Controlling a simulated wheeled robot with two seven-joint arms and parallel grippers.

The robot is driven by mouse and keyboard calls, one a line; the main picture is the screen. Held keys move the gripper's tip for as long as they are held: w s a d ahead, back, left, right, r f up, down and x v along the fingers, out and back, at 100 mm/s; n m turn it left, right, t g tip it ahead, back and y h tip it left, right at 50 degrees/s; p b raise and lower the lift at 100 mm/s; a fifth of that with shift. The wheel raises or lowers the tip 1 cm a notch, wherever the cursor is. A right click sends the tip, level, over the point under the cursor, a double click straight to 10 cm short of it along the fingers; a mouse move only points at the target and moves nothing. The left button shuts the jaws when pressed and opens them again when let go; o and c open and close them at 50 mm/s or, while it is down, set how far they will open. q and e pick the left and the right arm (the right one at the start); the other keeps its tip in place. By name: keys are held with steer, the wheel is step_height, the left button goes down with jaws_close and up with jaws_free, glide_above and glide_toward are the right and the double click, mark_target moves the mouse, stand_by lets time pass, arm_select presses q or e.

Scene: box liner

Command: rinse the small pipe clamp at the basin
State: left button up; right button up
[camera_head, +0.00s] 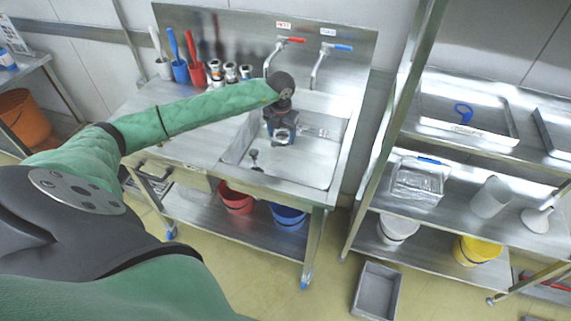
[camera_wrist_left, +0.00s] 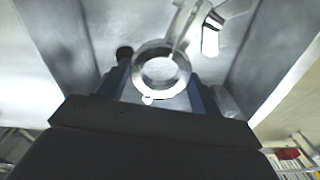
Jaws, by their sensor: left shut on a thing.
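The steel basin (camera_head: 300,169) is set in the sink bench. My left gripper (camera_head: 282,137) points down into it, below the taps. In the left wrist view, the small pipe clamp (camera_wrist_left: 138,72), a shiny metal ring, sits between the fingers of my left gripper (camera_wrist_left: 160,85), which is shut on it. In the head view I cannot make out the clamp apart from the gripper. The red-handled tap (camera_head: 291,40) and blue-handled tap (camera_head: 337,47) stand behind the basin. I cannot tell whether water is running. My right gripper is not in view.
Blue (camera_head: 180,72) and red cups (camera_head: 197,75) with brushes stand at the back left of the bench. A steel rack (camera_head: 430,128) stands to the right, holding a clear box (camera_head: 415,180) and other things. A grey bin (camera_head: 377,291) is on the floor.

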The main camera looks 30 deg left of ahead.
mark_target(281, 136)
arm_select(q)
steer(key=shift+r+p, duration=0.3)
steer(key=shift+r, duration=1.15)
steer(key=shift+r, duration=0.1)
stand_by(1.1)
steer(key=shift+r+p, duration=0.3)
steer(key=shift+r, duration=1.6)
